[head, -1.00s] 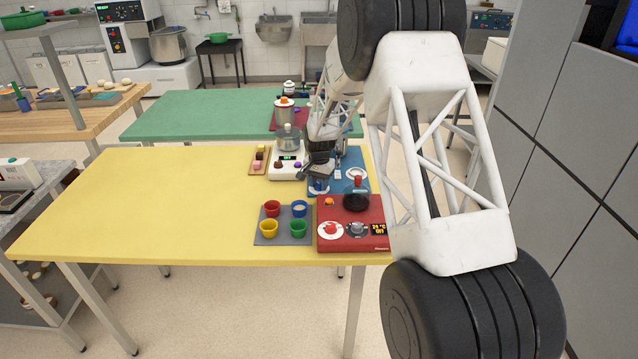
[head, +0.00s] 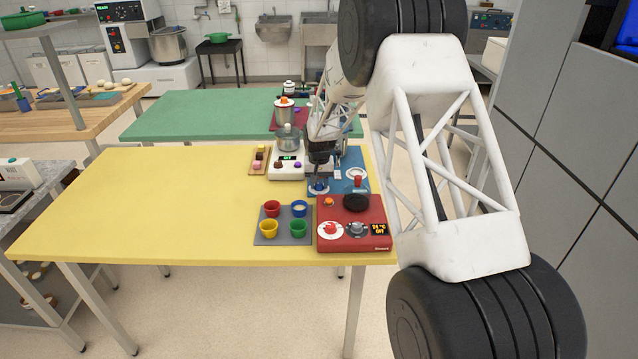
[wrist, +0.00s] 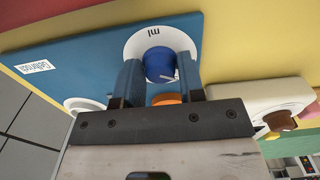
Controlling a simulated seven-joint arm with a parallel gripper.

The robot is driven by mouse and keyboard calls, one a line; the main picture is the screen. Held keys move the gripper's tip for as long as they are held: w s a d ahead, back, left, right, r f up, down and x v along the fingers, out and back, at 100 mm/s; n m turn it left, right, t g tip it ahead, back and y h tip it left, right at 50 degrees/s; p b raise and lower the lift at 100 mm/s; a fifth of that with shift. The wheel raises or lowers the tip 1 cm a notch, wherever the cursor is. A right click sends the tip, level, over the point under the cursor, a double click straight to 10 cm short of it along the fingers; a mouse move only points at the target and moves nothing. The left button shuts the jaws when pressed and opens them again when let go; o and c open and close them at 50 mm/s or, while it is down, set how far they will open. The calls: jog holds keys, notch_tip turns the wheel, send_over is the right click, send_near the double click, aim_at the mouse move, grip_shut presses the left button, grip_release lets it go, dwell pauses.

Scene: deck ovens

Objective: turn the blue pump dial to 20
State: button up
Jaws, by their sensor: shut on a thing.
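The blue pump dial (wrist: 159,65) sits on a white round plate marked "ml" (wrist: 137,40), on a blue panel (wrist: 70,65). A thin white mark shows on the dial's lower right in the wrist view; no scale numbers can be read. My gripper (wrist: 157,68) has one finger on each side of the dial and is shut on it. In the head view my gripper (head: 319,182) points down at the panel's near left part, and mostly hides the dial.
A red unit (head: 350,244) with a black round plate stands in front of the panel. A grey tray (head: 284,238) with several coloured cups is to its left. A white scale-like device (head: 284,174) stands left of my gripper. The yellow table (head: 140,200) is clear further left.

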aim_at(319, 183)
jog(key=o, duration=0.9)
jog(key=shift+r, duration=3.9)
